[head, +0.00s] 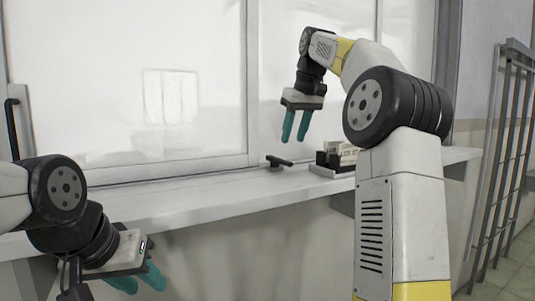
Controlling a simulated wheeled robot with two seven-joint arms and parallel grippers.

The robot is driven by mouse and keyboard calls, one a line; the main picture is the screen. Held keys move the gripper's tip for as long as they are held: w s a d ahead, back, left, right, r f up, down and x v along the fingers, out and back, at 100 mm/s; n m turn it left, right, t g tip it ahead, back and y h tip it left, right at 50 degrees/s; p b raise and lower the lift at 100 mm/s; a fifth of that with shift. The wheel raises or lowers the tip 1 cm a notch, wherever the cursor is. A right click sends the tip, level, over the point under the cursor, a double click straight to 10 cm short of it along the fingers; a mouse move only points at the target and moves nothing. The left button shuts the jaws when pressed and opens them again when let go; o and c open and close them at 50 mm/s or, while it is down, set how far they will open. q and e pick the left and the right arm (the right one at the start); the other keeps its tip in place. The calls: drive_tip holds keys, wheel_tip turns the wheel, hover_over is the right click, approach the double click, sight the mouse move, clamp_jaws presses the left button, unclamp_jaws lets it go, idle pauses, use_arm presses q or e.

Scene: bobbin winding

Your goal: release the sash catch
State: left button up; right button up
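A small dark lever, which looks like the sash catch (278,162), sits low at the window's bottom edge, right of the upright between the panes. My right gripper (296,138) hangs above it and slightly to its right, with teal fingers pointing down. Its fingers are apart with nothing between them, and it is clear of the lever. My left gripper (138,284) is low at the left, in front of the sill, its teal fingers apart and empty. The fine shape of the lever is too small to tell.
A dark tray (323,171) with pale blocks stands on the white sill (190,200), partly hidden by my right arm. A black handle (11,125) is on the left window frame. A metal rack (505,150) leans at the right. The sill's left and middle are clear.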

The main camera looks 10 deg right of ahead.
sight(286, 161)
drive_tip(key=x, duration=0.7)
drive_tip(key=shift+w+f, duration=0.2)
drive_tip(key=shift+f, duration=0.1)
clamp_jaws()
drive_tip(key=shift+r, duration=0.1)
idle(1.1)
